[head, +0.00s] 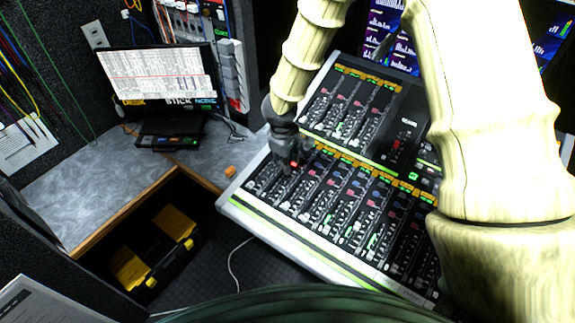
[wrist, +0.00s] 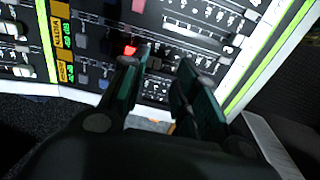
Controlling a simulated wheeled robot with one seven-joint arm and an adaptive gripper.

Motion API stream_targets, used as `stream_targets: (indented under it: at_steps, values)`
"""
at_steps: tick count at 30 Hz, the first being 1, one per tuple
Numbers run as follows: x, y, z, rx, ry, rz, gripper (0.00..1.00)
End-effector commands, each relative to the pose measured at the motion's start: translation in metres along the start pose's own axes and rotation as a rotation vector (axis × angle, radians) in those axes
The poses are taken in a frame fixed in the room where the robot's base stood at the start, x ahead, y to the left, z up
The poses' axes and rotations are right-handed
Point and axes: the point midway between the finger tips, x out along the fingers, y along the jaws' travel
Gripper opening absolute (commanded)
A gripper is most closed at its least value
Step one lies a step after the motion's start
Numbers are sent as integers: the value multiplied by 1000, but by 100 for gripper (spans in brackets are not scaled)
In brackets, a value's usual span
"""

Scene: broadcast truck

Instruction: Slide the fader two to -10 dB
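The mixing console (head: 335,215) fills the middle of the head view, with rows of fader strips and small coloured caps. My gripper (head: 288,168) is over its upper left strips, pointing down at the panel. In the wrist view my gripper's two dark fingers (wrist: 166,60) are apart, with panel showing between them and nothing clearly held. A lit red button (wrist: 130,49) is beside the left fingertip; red also shows by the gripper in the head view (head: 294,163). I cannot tell which fader is number two or read its dB position. Contact with the panel is unclear.
A monitor (head: 160,77) stands on the grey desk (head: 75,190) at left. A small orange object (head: 230,171) lies on the desk near the console. A black and yellow toolbox (head: 155,250) is on the floor. My arm covers the console's right side.

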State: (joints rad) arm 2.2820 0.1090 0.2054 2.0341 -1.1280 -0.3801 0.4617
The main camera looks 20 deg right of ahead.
Motion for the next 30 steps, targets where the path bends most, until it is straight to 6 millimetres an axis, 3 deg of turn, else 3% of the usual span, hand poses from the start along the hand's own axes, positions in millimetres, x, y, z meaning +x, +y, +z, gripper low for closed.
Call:
stream_targets:
  at_steps: [6,23,28,30]
  values:
    - [31,3,-6,1,-7,-7,30]
    - [47,3,-5,1,-7,-7,30]
    - [47,3,-5,1,-7,-7,3]
    - [47,4,-5,1,-7,-7,0]
